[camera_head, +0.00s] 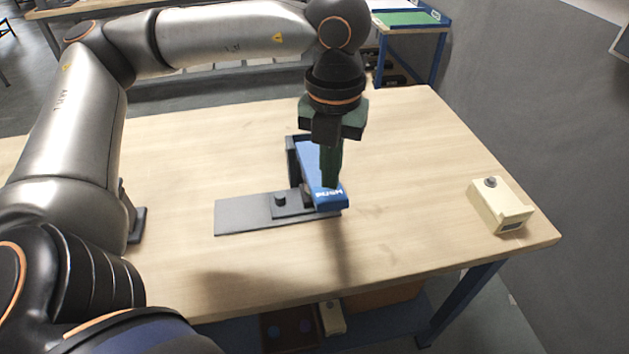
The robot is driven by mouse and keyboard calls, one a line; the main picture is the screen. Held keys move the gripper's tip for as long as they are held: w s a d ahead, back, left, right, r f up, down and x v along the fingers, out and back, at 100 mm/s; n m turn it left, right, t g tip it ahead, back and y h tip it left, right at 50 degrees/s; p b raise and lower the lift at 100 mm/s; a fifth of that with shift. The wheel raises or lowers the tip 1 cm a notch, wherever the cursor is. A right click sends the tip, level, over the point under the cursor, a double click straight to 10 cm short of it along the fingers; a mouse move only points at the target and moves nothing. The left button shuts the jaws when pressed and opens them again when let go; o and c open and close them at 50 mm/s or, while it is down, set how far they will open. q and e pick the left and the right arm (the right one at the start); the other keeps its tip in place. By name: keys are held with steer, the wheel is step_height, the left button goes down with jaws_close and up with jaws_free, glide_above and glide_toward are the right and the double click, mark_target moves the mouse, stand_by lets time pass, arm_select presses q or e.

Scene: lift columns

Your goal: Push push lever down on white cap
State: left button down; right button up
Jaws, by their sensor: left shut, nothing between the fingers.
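The push lever (309,159) is a blue arm with white lettering near its front end. It is mounted on a dark grey base plate (240,215) on the table, with a dark upright at its rear. My left gripper (331,184) points down with its fingers shut and empty. Its fingertips are at the top of the lever near the lettered front end; I cannot tell whether they touch it. The front end of the lever looks low, close to the base plate. No white cap can be made out; the area under the lever is hidden. My right gripper is not in view.
A cream box (503,212) with a grey knob sits at the right table edge. A small black knob (280,199) stands on the base plate. The wooden table (420,160) is otherwise mostly clear. A blue-framed stand with a green top (408,19) is behind, by a grey wall.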

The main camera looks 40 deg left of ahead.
mark_target(329, 193)
arm_select(q)
steer(key=shift+f+b, duration=0.6)
steer(key=shift+f, duration=0.05)
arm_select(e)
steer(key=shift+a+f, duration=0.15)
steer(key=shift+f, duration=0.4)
